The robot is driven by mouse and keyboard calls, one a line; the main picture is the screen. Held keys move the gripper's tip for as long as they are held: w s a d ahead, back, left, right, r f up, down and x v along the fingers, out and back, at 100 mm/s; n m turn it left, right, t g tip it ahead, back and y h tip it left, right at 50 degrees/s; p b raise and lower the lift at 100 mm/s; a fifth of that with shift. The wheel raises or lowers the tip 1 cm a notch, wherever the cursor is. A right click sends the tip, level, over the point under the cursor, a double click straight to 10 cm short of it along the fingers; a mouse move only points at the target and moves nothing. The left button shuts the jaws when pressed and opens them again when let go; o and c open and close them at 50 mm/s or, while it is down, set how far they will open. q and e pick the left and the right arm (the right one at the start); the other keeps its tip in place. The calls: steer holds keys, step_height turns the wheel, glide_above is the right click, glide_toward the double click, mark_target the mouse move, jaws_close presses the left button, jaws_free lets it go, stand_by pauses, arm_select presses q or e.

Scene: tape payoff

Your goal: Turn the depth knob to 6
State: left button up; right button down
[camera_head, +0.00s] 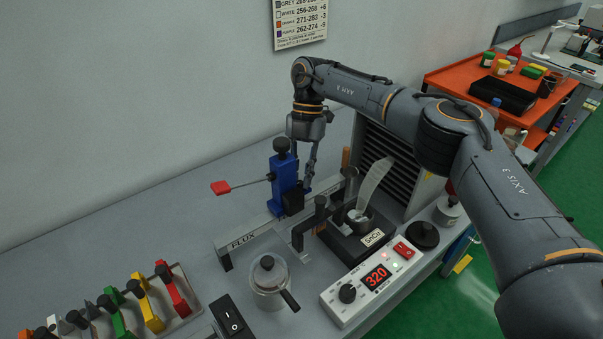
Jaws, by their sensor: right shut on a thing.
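A blue tool head (284,184) stands upright on a grey rail marked FLUX. It has a black knob (281,146) on top, a red-tipped lever (222,187) to the left and a black block (293,203) low on its right. My right gripper (303,184) points down just right of and behind the blue head. Its fingers are shut on a small part at the head's side, which appears to be the depth knob. That part is mostly hidden by the fingers and the head. No scale can be read. My left gripper is not in view.
A control box (347,299) showing 320 and a lidded pot (268,279) stand in front. A tray of coloured clips (185,311) lies front left.

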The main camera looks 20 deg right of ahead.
steer(key=c, duration=1.3)
jaws_free()
